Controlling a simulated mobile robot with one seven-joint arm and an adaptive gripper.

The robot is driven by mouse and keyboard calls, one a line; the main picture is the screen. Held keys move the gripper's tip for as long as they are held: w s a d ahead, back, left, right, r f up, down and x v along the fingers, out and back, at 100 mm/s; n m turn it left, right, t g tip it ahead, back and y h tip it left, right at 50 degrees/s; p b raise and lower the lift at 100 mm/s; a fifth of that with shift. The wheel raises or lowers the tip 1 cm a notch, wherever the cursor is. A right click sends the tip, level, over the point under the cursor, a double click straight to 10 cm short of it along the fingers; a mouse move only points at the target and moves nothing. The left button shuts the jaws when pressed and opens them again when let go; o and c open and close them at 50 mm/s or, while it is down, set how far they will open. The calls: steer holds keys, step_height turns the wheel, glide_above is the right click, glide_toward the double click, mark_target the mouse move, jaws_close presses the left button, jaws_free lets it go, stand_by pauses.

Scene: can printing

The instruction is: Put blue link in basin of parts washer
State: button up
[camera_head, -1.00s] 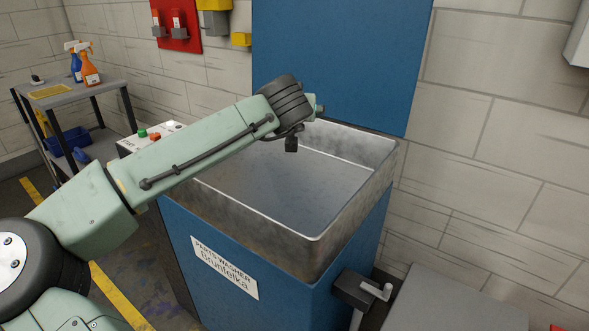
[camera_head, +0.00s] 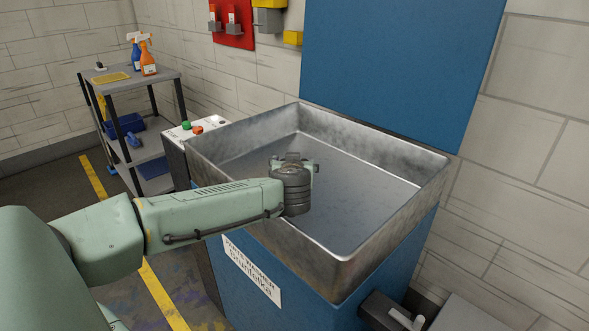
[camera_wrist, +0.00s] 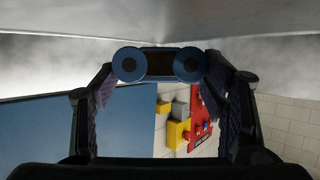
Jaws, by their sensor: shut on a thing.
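The blue link (camera_wrist: 131,65) shows at the top middle of the wrist view, with two round blue ends and a dark middle part. My gripper (camera_wrist: 160,72) is shut on it, with a finger on each side. In the head view my dark wrist is over the basin (camera_head: 360,215) of the parts washer (camera_head: 235,290), near its front left wall. The wrist hides most of the gripper and the link there. The basin is an open grey metal tub and its visible floor is bare. How high the link is above the floor I cannot tell.
A raised blue panel (camera_head: 400,70) stands behind the basin. A control box with green and red buttons (camera_head: 196,128) is at its left. A shelf cart (camera_head: 130,80) with spray bottles (camera_head: 147,58) stands farther left. The basin's right half is free.

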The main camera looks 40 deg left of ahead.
steer(key=shift+f, duration=0.35)
steer(key=shift+f+b, duration=0.45)
steer(key=shift+f, duration=0.15)
